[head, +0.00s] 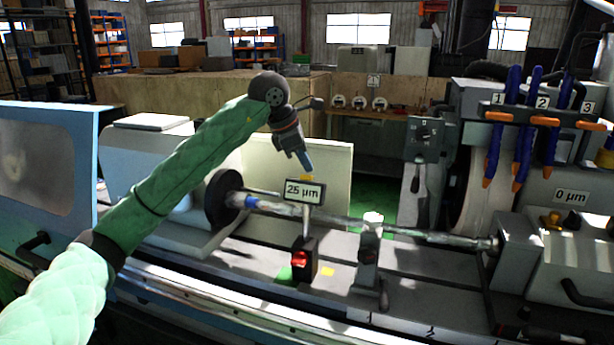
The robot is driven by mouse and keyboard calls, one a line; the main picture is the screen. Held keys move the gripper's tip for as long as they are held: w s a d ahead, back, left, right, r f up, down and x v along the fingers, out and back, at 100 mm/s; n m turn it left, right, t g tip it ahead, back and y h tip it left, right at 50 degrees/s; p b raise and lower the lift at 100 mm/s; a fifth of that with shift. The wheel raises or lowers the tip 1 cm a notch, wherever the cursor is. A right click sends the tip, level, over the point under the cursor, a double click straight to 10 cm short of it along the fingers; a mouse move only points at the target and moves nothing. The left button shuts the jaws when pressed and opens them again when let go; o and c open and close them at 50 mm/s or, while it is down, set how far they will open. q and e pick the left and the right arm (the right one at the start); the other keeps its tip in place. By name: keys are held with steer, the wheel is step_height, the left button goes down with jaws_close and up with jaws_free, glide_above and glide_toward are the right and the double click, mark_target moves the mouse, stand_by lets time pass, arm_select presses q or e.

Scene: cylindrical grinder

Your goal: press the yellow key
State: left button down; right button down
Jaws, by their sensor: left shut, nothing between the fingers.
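A small yellow key (307,178) shows at the top edge of the dark-framed display (304,191) reading "25 µm". My left gripper (306,163) points down just above this key, its blue fingertips together and empty. The fingertips look very close to the key; I cannot tell whether they touch it. The display stands over a black gauge base with a red part (300,259) on the machine bed. My right gripper is out of view.
A long shaft (400,230) runs from the dark chuck (222,198) to the right tailstock, past a steady rest (369,265). Several blue nozzles (516,125) hang at the right by the grinding wheel.

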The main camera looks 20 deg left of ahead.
arm_select(q)
steer(key=shift+s+f+b, duration=0.1)
steer(key=shift+f+b, duration=0.3)
stand_by(0.4)
stand_by(0.4)
steer(key=shift+w+r, duration=0.3)
steer(key=shift+r, duration=0.5)
steer(key=r, duration=0.1)
steer(key=w+r+p, duration=0.1)
steer(key=r, duration=0.1)
steer(key=w+r+p, duration=0.1)
steer(key=shift+r, duration=0.3)
steer(key=shift+s, duration=0.1)
stand_by(0.7)
